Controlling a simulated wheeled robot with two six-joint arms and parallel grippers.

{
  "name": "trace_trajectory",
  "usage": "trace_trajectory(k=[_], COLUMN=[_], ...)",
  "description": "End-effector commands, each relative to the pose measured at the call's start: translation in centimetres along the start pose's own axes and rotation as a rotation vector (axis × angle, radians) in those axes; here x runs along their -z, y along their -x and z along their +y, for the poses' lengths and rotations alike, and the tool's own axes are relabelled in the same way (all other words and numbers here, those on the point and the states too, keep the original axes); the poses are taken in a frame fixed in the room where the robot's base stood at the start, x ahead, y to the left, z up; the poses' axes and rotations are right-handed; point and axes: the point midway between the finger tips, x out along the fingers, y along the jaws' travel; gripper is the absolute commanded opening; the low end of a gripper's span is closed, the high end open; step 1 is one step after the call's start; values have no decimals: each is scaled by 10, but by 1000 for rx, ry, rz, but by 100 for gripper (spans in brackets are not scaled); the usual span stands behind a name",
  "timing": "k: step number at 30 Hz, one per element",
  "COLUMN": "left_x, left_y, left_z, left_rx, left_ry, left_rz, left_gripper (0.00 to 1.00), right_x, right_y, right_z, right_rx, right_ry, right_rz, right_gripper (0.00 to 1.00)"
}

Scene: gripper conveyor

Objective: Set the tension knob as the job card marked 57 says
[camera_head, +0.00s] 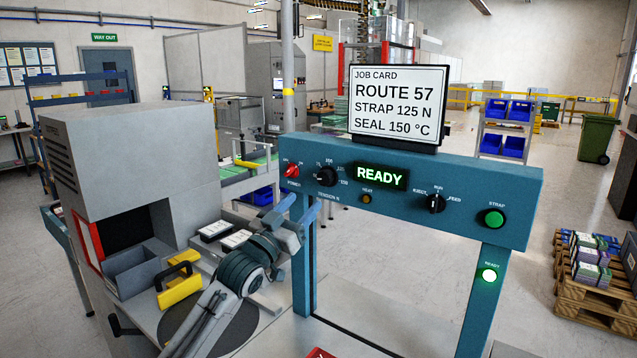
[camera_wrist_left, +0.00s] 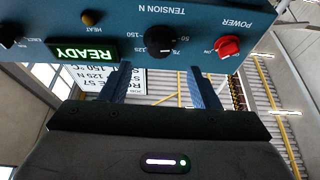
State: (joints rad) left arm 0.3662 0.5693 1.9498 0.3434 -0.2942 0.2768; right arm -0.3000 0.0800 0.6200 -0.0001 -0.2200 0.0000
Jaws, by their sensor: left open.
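The job card (camera_head: 398,105) stands on top of the blue panel and reads ROUTE 57, STRAP 125 N, SEAL 150 °C. The black tension knob (camera_head: 327,176) is on the panel's left part, between the red power switch and the lit READY display. My left gripper (camera_head: 296,212) is open and empty, below and apart from the knob. Its two blue fingers (camera_wrist_left: 162,76) show either side of the knob's line in the wrist view. My right gripper is not in view.
The panel also carries the red power switch (camera_head: 291,170), a heat lamp (camera_head: 366,199), a black mode knob (camera_head: 436,203) and a green strap button (camera_head: 494,218).

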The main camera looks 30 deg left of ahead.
Motion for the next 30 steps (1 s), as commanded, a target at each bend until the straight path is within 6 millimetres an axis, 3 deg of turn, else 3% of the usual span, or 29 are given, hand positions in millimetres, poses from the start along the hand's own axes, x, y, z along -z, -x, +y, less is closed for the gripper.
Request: trace_trajectory(k=[13,26,30], left_x=[1,-1,-1], left_y=[-67,-77,-77], left_z=[0,0,0], left_rx=[1,0,0], left_ry=[1,-1,-2], left_rz=[0,-2,-2], left_gripper=[56,56,32], right_x=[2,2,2], right_y=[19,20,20], right_z=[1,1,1], right_rx=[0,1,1], right_ry=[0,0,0], right_rz=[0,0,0], right_gripper=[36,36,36])
